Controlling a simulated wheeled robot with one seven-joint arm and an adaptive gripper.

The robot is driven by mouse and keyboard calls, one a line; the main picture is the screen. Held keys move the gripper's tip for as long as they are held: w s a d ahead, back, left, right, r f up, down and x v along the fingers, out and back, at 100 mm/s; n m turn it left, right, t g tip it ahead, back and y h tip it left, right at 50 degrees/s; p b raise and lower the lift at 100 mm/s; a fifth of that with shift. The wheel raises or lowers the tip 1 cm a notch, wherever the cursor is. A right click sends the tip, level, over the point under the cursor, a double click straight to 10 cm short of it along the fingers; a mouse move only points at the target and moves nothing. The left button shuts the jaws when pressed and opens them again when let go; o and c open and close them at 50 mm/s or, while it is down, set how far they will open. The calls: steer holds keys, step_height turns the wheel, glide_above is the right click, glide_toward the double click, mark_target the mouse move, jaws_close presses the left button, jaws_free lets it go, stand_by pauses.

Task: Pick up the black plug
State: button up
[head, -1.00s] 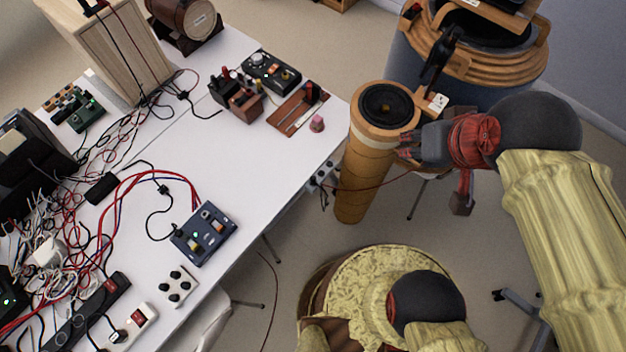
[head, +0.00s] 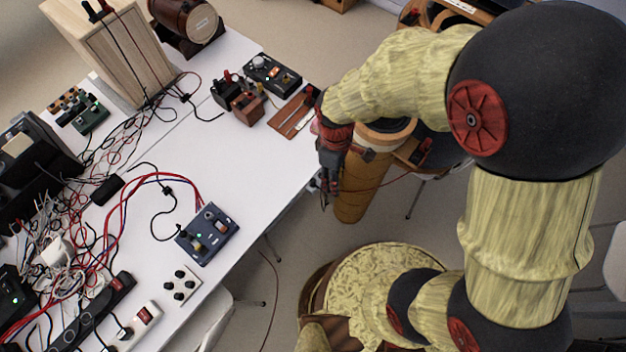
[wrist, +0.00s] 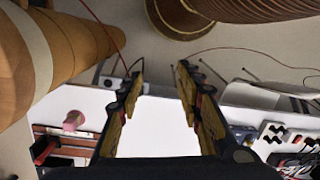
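Several small black pieces that could be the black plug show in the head view. One black plug (head: 167,190) is on a cable lying on the white table behind the dark blue switch box. Another black plug (head: 122,333) sits in the white power strip at the front left. I cannot tell which one is meant. My gripper (head: 327,203) points down just past the table's right edge, apart from both. In the wrist view my gripper (wrist: 160,72) is open, with nothing between its fingers. No black plug is clear in the wrist view.
The white table (head: 130,225) has a clear middle. The dark blue switch box (head: 208,235) and a knob plate (head: 180,286) stand near its front edge. Tangled cables (head: 50,235) crowd the left. A tan column (head: 362,195) stands close behind my gripper.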

steer(key=w+a+f+n, duration=0.2)
steer(key=a+f+n, duration=0.1)
steer(key=f+n, duration=0.7)
steer(key=n+t, duration=0.1)
steer(key=n, duration=0.8)
glide_above(313, 180)
steer(key=shift+s+d+f+y, duration=0.15)
steer(key=shift+s+f+y, duration=0.05)
steer(key=shift+f+y, duration=0.15)
steer(key=shift+f+n, duration=0.4)
steer(key=shift+f, duration=0.55)
steer(key=f, duration=0.3)
steer(key=f+b, duration=0.1)
steer(key=f, duration=0.2)
steer(key=shift+w, duration=0.2)
steer(key=shift+r, duration=0.1)
steer(key=shift+c, duration=0.6)
steer(key=c, duration=0.7)
jaws_close()
